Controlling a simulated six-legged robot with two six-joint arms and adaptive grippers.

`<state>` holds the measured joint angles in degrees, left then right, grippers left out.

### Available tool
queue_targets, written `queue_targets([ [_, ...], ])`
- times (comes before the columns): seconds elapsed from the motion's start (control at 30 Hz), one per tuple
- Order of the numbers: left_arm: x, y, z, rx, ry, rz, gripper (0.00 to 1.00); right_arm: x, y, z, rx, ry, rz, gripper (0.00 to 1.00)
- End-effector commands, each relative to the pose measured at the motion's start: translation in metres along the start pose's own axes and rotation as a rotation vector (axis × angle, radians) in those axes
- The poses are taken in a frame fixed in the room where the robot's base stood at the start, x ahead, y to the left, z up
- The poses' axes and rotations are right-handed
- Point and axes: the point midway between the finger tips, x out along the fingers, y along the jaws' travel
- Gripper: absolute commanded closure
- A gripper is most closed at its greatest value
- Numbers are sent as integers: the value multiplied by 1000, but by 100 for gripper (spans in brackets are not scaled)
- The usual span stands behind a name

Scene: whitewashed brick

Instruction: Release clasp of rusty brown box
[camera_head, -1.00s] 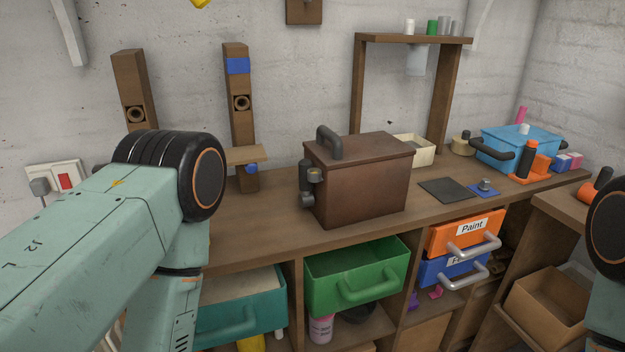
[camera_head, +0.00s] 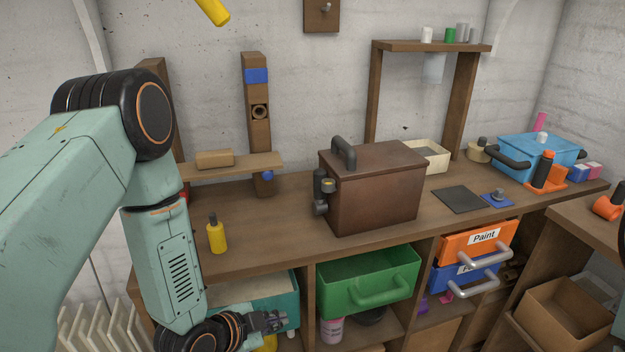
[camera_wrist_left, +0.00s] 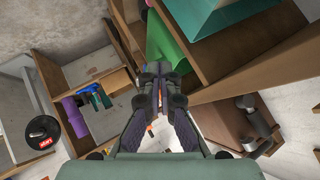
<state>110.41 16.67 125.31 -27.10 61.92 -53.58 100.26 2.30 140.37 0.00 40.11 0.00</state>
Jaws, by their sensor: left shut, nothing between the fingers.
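The rusty brown box (camera_head: 372,190) stands on the workbench with a dark handle (camera_head: 343,151) on its lid, and the lid looks closed. My right gripper is not in view.
A green drawer (camera_head: 370,283) and a teal drawer (camera_head: 270,292) stick out below the bench top. A yellow bottle (camera_head: 217,236) stands left of the box. A dark flat plate (camera_head: 458,199) lies right of it. The bench between bottle and box is clear.

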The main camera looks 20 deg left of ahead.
Motion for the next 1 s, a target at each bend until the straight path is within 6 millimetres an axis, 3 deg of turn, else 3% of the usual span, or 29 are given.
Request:
queue_targets([
  [0.03, -2, -37, -24, 122, 80, -77, 100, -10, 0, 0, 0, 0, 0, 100],
  [0.1, -6, -78, -52, 304, 173, -183, 100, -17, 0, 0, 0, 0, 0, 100],
  [0.2, -18, -125, -84, 529, 266, -331, 100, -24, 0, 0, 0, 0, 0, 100],
  [0.33, -34, -164, -111, 729, 325, -480, 100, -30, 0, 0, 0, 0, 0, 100],
  [0.5, -44, -182, -124, 836, 347, -562, 100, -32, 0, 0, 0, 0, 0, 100],
  [0.83, -43, -182, -124, 842, 348, -563, 100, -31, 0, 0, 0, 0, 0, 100],
  [1.0, -32, -185, -130, 845, 348, -561, 100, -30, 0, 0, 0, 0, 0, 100],
])
